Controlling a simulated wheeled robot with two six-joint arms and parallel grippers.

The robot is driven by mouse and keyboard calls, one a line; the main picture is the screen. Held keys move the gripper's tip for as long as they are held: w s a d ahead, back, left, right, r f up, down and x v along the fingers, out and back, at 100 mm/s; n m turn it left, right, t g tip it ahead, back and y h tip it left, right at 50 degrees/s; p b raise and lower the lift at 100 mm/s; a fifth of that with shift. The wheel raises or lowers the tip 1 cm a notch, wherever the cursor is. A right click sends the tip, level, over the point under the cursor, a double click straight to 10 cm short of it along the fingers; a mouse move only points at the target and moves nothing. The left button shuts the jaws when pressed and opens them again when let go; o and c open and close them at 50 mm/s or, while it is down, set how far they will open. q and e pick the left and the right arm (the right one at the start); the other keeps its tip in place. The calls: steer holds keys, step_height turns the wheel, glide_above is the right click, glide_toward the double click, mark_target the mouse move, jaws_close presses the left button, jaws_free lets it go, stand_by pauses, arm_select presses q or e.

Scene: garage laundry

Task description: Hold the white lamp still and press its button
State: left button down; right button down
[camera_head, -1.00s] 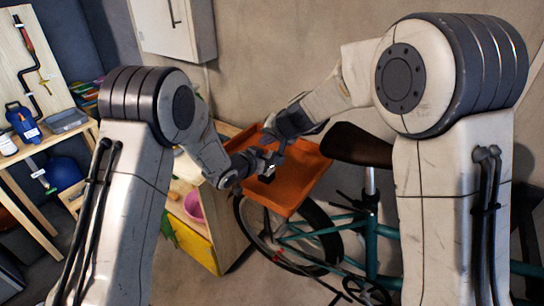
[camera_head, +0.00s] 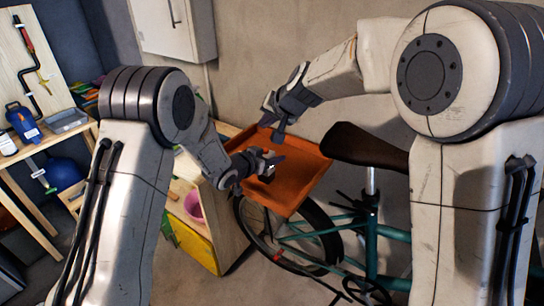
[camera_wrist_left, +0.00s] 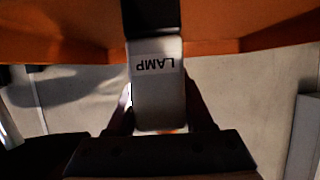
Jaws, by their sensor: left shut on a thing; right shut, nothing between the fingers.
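The white lamp (camera_wrist_left: 158,95) carries the word LAMP, which appears upside down in the left wrist view, with a black part at its top. My left gripper (camera_wrist_left: 160,118) is shut on it, one finger on each side. In the head view my left gripper (camera_head: 268,164) holds the lamp over the orange tray, where the lamp is small and mostly hidden by the fingers. My right gripper (camera_head: 278,132) is shut and empty, above and apart from the left one. The lamp's button cannot be made out.
An orange tray (camera_head: 305,158) lies beneath and behind the grippers. A teal bicycle (camera_head: 375,232) with a dark saddle (camera_head: 355,146) stands to the right. A pink bowl (camera_head: 193,206) is at the lower left, and a wooden workbench (camera_head: 70,137) stands further left.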

steer(key=shift+r, duration=0.45)
arm_select(q)
steer(key=shift+c, duration=1)
jaws_free()
